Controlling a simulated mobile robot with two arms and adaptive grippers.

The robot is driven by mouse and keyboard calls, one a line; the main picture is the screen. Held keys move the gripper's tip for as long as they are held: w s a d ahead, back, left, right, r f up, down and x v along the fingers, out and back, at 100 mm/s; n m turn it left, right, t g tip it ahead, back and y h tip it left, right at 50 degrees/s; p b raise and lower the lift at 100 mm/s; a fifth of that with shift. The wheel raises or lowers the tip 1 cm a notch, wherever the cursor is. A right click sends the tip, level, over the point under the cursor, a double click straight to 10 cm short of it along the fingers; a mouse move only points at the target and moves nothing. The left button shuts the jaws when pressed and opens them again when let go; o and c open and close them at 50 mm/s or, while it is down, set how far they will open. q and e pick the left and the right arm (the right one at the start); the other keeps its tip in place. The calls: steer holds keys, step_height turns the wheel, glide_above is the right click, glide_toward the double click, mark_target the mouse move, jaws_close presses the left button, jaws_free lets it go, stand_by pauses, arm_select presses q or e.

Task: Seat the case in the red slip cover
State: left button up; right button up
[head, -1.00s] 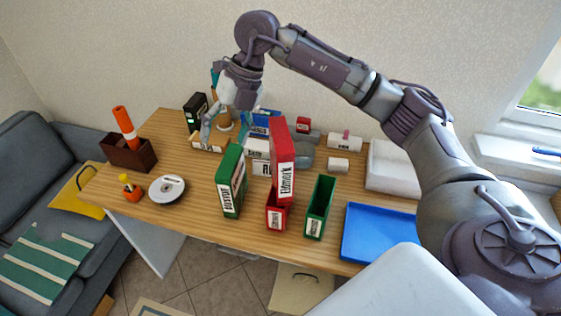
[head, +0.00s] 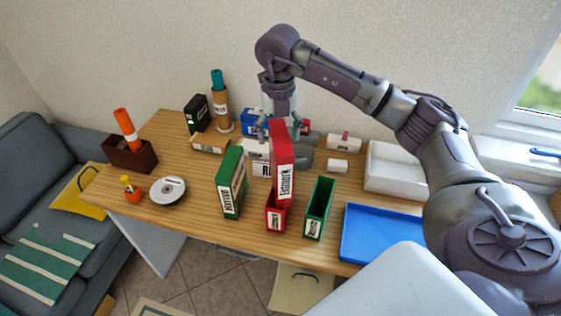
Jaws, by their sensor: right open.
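The red case (head: 283,160), with a white label on its spine, stands upright above the red slip cover (head: 275,212). Its lower end is at the cover's mouth, and most of the case sticks up above the cover. I cannot tell how deep it sits. The cover stands on the table and its lower front label shows. My right gripper (head: 281,130) is open at the top of the red case, with finger parts showing on both sides of it. The case hides part of the gripper, and I cannot see contact. My left gripper is not in view.
A green case (head: 231,183) stands left of the red cover and an empty green slip cover (head: 319,207) stands right of it. A blue tray (head: 381,236) lies at the right. Boxes and a grey object (head: 299,154) are behind the case.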

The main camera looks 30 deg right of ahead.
steer(key=f+p, duration=0.1)
steer(key=f, duration=0.1)
steer(key=f+p, duration=0.1)
steer(key=shift+d+f, duration=0.2)
steer(key=shift+f, duration=0.7)
jaws_close()
